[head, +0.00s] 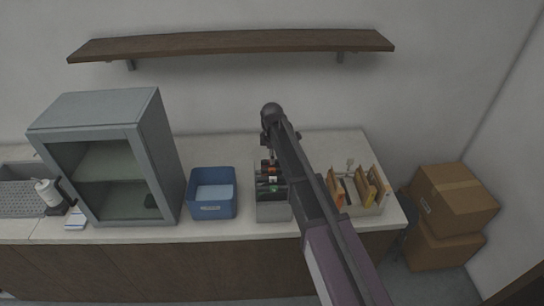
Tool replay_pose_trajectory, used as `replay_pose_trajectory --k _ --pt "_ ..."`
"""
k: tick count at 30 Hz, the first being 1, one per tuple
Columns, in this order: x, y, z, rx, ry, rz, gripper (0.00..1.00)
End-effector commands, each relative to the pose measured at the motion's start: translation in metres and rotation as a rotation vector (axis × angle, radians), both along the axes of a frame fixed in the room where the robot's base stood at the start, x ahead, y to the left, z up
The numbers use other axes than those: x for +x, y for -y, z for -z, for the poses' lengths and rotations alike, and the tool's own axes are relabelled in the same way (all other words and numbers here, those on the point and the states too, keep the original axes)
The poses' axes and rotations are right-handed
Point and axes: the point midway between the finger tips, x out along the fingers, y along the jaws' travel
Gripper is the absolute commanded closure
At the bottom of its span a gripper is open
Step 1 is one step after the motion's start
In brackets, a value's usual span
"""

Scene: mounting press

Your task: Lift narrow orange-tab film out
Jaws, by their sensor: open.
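My gripper (273,158) hangs down from the end of my arm, above the back part of a grey box (273,211) on the counter. It looks open, but its fingers are small and dark, and I cannot see anything between them. Dark items with small orange, white and green marks stand in the grey box; my arm hides part of its right side. At the right, a pale tray (362,211) holds several upright orange-brown pieces (363,188). I cannot tell which piece is the narrow orange-tab film.
A blue bin (212,207) stands left of the grey box. Further left are a grey open-front cabinet (160,150) and a white jug-like item (47,192). A wooden shelf (230,43) hangs above. Cardboard boxes (455,200) are stacked at the right. The counter's back strip is mostly clear.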

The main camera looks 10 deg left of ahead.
Motion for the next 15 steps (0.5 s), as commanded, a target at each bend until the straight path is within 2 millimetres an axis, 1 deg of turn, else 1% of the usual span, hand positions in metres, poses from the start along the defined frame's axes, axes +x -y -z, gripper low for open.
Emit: replay_pose_trajectory --k 1,15 --pt "0.000 0.000 0.008 0.000 0.000 0.000 0.54" --pt "0.000 0.000 0.044 0.000 0.000 0.000 0.54"
